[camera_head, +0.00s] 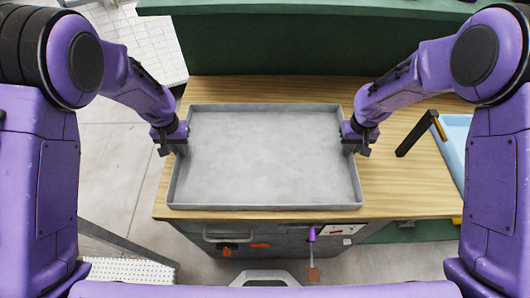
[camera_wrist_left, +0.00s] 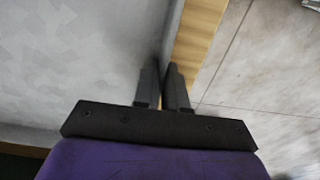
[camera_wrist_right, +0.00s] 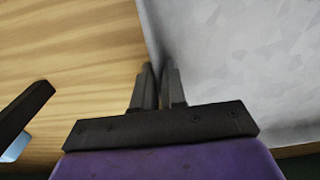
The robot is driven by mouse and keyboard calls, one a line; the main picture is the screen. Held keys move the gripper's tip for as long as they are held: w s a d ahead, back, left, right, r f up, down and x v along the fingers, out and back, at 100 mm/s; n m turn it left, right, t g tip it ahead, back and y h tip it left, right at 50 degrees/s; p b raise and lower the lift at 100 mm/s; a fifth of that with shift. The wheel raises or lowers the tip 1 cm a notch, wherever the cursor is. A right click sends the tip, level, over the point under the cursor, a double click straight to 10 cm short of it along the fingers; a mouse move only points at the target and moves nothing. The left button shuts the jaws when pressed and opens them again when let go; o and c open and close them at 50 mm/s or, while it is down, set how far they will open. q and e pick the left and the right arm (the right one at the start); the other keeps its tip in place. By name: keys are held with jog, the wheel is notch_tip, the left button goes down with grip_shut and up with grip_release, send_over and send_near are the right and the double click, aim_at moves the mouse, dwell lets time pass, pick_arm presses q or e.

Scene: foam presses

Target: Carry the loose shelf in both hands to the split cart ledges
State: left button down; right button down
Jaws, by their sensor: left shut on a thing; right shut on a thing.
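The loose shelf is a grey, shallow, rimmed rectangular tray (camera_head: 270,160), level over the wooden bench top in the head view. I cannot tell whether it rests on the wood or hangs just above it. My left gripper (camera_head: 172,146) is shut on its left rim, and the left wrist view shows the fingers (camera_wrist_left: 163,85) either side of that wall. My right gripper (camera_head: 357,146) is shut on the right rim, and the right wrist view shows its fingers (camera_wrist_right: 159,85) pinching it. I cannot make out the split cart ledges for certain.
The wooden bench (camera_head: 410,185) has free room to the right. A black bar-like tool (camera_head: 416,135) and a light blue tray (camera_head: 456,140) are there. A green surface (camera_head: 270,48) stands behind. A perforated white panel (camera_head: 128,270) with a grey rail is at the lower left.

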pick_arm(q)
jog(key=shift+r, duration=0.1)
pick_arm(e)
jog(key=shift+r, duration=0.1)
dwell(0.4)
